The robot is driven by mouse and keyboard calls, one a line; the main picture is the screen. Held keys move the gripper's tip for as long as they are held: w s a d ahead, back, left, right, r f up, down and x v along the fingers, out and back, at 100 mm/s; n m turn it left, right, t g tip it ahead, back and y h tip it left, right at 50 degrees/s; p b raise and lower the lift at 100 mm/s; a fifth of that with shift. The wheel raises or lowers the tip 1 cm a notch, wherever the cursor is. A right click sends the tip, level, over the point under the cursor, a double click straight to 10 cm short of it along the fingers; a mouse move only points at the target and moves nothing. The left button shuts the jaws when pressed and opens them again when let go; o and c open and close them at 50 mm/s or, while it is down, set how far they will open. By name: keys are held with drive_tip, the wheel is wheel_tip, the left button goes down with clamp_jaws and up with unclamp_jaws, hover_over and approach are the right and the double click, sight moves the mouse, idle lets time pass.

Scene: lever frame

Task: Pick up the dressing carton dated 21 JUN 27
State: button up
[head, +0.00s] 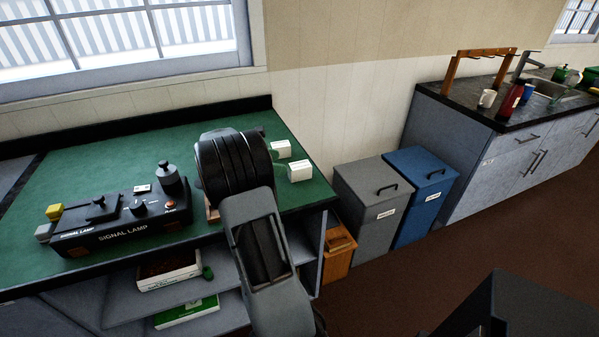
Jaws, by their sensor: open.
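Two small white cartons stand on the green bench top (120,160) near its right end. The nearer carton (300,172) is close to the right edge, and the farther carton (281,149) is just behind it. No date can be read on either, so I cannot tell which is dated 21 JUN 27. My arm rises in front of the bench, and its dark ribbed part is just left of the cartons. My gripper's fingers cannot be made out. The arm hides part of the bench.
A black signal lamp unit (120,222) stands on the bench's left half. Below, a shelf holds a white box (169,270) and a green box (187,312). Grey (372,208) and blue (425,195) bins stand right of the bench, before a sink counter (470,112).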

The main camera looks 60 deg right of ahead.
sight(297, 165)
drive_tip(key=shift+x, duration=2.95)
drive_tip(key=shift+f, duration=0.15)
drive_tip(key=c, duration=1)
